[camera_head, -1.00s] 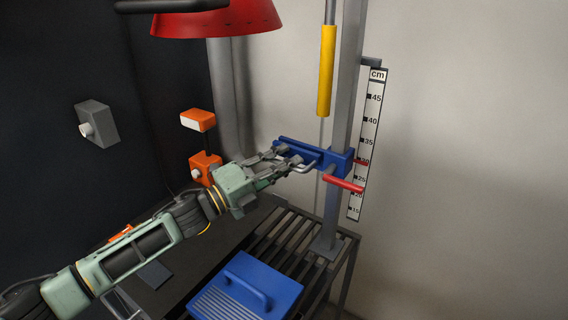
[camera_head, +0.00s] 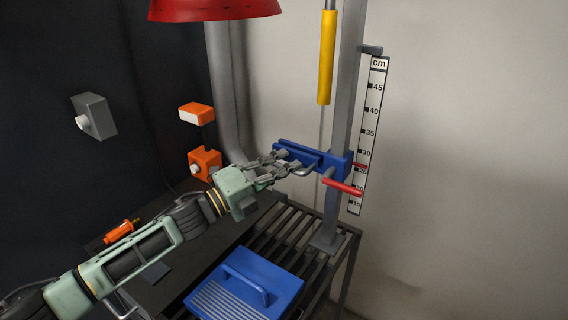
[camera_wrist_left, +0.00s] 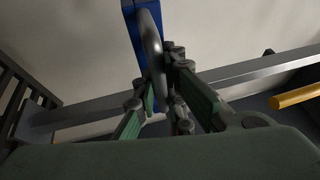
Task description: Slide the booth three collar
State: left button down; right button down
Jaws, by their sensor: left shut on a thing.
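The blue collar (camera_head: 338,165) sits around the grey upright post (camera_head: 343,100). Its blue arm reaches left and carries a grey loop handle (camera_head: 304,171). A red pointer on the collar stands between the 25 and 30 marks of the cm scale (camera_head: 372,120). A red lever (camera_head: 343,187) sticks out below the collar. My left gripper (camera_head: 286,163) is shut on the handle. In the left wrist view the handle (camera_wrist_left: 151,42) runs down between the fingers (camera_wrist_left: 160,95), beside the blue arm (camera_wrist_left: 132,14). My right gripper is not in view.
A yellow cylinder (camera_head: 326,58) hangs beside the post above the collar. A red shade (camera_head: 215,8) is at the top. A blue case (camera_head: 235,300) lies on the slatted bench (camera_head: 295,230) below. Orange boxes (camera_head: 204,163) stand behind my arm. The wall at right is bare.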

pick_arm(q)
notch_tip(320, 180, down, 13)
jog(key=b, duration=0.7)
jog(key=shift+r+b, duration=0.15)
jog(key=shift+b, duration=0.25)
jog(key=c, duration=2.1)
grip_release()
jog(key=shift+o, duration=1.3)
